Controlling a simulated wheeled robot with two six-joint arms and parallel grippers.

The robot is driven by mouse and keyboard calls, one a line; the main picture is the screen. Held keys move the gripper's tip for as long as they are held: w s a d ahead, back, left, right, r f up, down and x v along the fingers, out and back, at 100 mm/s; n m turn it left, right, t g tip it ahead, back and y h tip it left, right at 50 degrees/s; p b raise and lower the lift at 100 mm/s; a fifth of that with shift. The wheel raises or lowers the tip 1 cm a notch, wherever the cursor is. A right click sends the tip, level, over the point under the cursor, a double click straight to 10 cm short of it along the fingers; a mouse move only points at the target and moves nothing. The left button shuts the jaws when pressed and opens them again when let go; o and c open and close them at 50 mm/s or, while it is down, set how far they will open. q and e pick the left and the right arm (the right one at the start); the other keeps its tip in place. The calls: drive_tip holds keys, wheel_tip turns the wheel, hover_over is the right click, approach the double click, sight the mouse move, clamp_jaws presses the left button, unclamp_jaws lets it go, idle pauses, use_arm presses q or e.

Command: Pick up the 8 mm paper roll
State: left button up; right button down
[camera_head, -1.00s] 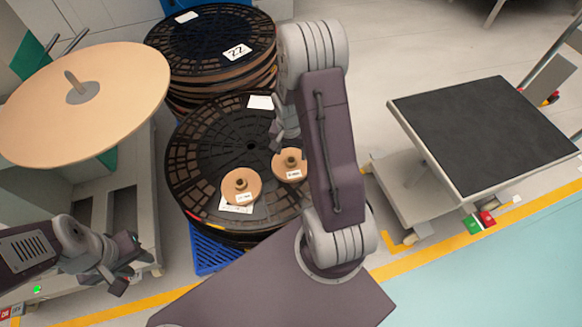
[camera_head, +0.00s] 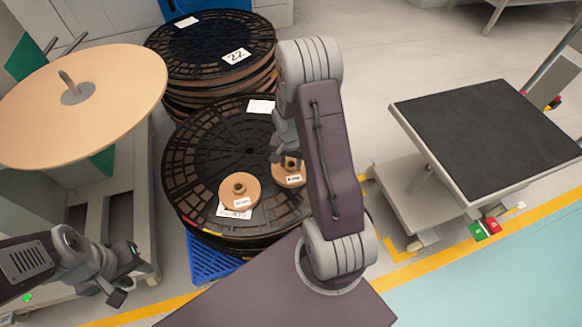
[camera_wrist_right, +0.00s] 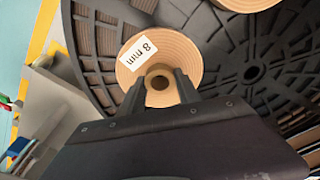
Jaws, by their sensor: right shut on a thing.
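The 8 mm paper roll is a small tan disc with a raised core; its label reads "8 mm" in the right wrist view (camera_wrist_right: 190,52). In the head view the roll (camera_head: 290,177) lies on the front black reel, partly hidden by my right arm. My right gripper (camera_wrist_right: 158,80) is shut on the roll's core, one finger on each side. In the head view the right gripper (camera_head: 284,152) is partly hidden behind its own arm. My left gripper (camera_head: 128,276) is open and empty, low at the left, away from the rolls.
A second tan roll (camera_head: 239,191) lies close beside it on the front black reel (camera_head: 197,130). A taller reel stack (camera_head: 212,70) marked 22 stands behind. A large tan disc (camera_head: 120,100) on a stand is left; a dark-topped cart (camera_head: 485,130) is right.

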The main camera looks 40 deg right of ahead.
drive_tip(key=shift+r, duration=0.1)
drive_tip(key=shift+r+p, duration=0.3)
drive_tip(key=shift+r, duration=0.05)
drive_tip(key=w+d+r+p, duration=0.4)
drive_tip(key=d+r+p, duration=0.3)
drive_tip(key=d+r, duration=0.3)
drive_tip(key=shift+w+d, duration=0.3)
drive_tip(key=shift+d, duration=0.1)
